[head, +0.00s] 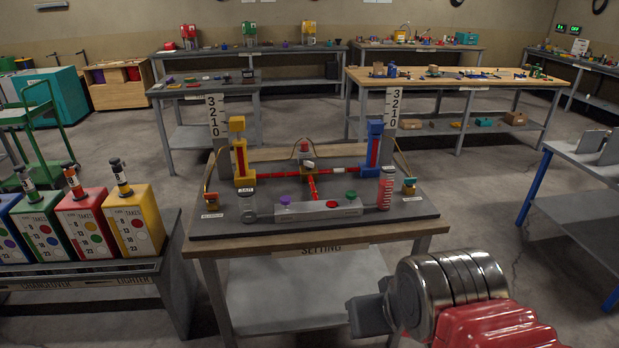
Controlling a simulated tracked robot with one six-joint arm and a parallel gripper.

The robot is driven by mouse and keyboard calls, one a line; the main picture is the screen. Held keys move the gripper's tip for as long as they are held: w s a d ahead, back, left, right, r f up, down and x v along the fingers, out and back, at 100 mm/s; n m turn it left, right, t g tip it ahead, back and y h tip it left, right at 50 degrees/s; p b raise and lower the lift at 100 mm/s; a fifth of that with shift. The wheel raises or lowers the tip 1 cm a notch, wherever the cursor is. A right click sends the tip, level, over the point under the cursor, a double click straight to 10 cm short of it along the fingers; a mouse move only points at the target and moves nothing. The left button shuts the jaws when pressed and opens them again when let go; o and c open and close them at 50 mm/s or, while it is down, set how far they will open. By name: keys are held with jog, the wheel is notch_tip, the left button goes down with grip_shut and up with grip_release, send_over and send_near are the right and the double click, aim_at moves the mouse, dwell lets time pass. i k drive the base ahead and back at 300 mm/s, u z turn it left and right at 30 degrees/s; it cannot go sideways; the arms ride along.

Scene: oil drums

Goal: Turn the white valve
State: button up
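A dark board (400,226) lies on the near table and carries a pipe rig. A small whitish piece (307,166), perhaps the white valve, sits where the red pipes (340,171) meet, between a yellow column (240,155) and a blue column (374,148). It is too small to tell how its handle is turned. My gripper (366,313) is at the lower right, in front of the table's right front corner and well apart from the rig. Its fingers look like a grey block; their gap does not show clearly.
Upright number scales (215,116) stand behind the columns. A grey box with purple and green buttons (318,211) lies at the board's front. Several coloured cans (135,221) stand on a bench at left. A grey bench (590,180) is at right, with open floor between.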

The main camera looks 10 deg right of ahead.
aim_at(310, 165)
jog(key=u, duration=0.25)
jog(key=k, duration=0.6)
jog(key=u, duration=0.5)
jog(key=k, duration=0.7)
jog(key=z, duration=0.15)
jog(key=i, duration=0.6)
jog(key=z, duration=0.7)
jog(key=i, duration=1.4)
jog(key=u, duration=0.5)
jog(key=i, duration=0.6)
jog(key=u, duration=0.5)
